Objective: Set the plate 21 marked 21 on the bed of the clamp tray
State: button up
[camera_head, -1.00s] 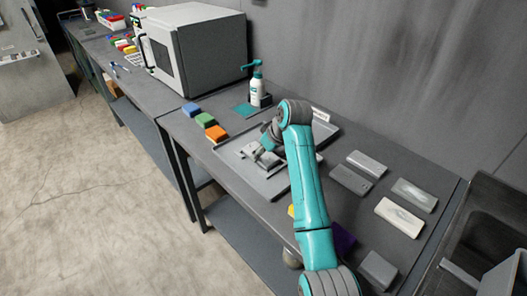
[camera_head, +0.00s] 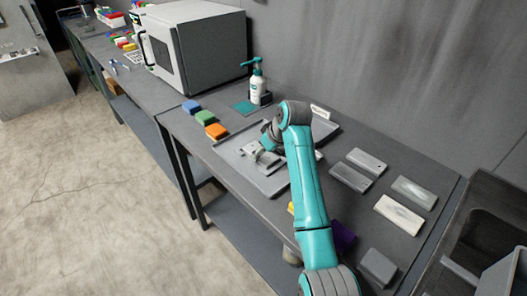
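A flat grey tray (camera_head: 229,153) with a low rim lies on the bench in the middle; I take it as the clamp tray. My gripper (camera_head: 262,158) is low over its bed, with small grey parts under and beside it. My arm hides the tray's right part. The fingers are too small to tell whether they are open or shut, or whether they hold a plate. Several flat plates lie to the right of my arm: a grey one (camera_head: 366,160), a darker one (camera_head: 350,177), a pale green-grey one (camera_head: 414,192) and a whitish one (camera_head: 399,214). No number 21 is readable.
Blue (camera_head: 191,106), green (camera_head: 205,117) and orange (camera_head: 216,131) blocks stand left of the tray. A pump bottle (camera_head: 258,88) and a grey oven-like box (camera_head: 196,45) stand behind. A grey block (camera_head: 378,266) lies near right, beside a dark sink (camera_head: 486,228).

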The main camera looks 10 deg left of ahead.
jog(key=o, duration=1.6)
jog(key=shift+f, duration=0.1)
jog(key=v, duration=1.2)
jog(key=shift+s, duration=0.15)
